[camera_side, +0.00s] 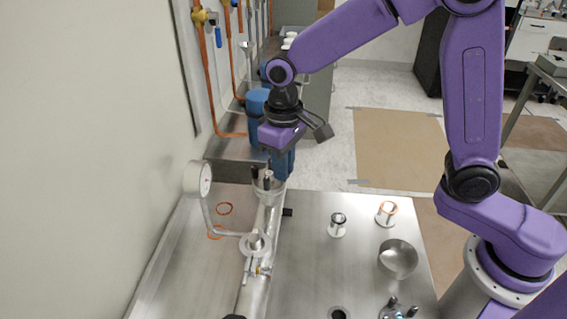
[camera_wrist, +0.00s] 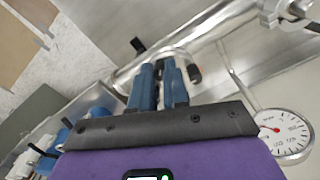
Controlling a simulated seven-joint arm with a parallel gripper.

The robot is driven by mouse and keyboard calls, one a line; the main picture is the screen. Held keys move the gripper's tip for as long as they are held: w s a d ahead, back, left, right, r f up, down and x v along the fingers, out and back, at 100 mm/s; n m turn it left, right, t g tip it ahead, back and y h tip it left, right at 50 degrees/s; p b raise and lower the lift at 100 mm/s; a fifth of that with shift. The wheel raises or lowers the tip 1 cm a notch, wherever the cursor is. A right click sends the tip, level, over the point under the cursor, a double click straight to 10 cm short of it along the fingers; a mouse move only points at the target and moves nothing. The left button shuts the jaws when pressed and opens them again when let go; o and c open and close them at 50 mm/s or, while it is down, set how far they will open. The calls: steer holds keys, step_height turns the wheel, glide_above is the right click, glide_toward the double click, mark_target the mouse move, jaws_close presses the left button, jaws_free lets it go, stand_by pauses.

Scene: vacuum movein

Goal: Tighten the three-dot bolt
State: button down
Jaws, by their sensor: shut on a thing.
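My gripper (camera_side: 284,177) points down over the far pipe flange (camera_side: 268,188), with its blue fingers close together. The fingers also show in the wrist view (camera_wrist: 158,70), nearly shut on a bolt at the flange that they mostly hide. Another dark bolt (camera_side: 267,177) stands upright on the flange beside the fingers and shows just right of them in the wrist view (camera_wrist: 195,73). No dot marks can be read on either bolt, so I cannot tell which is the three-dot one.
A dial gauge (camera_side: 199,179) on a bent tube stands left of the flange. A nearer fitting (camera_side: 255,243) sits on the same pipe. Small flanged parts (camera_side: 337,224) and a metal bowl (camera_side: 398,259) stand on the right of the steel table (camera_side: 310,265).

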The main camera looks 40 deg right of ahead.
steer(key=shift+w, duration=0.1)
steer(key=c, duration=1.1)
jaws_free()
step_height(320, 180, up, 18)
steer(key=shift+f, duration=0.25)
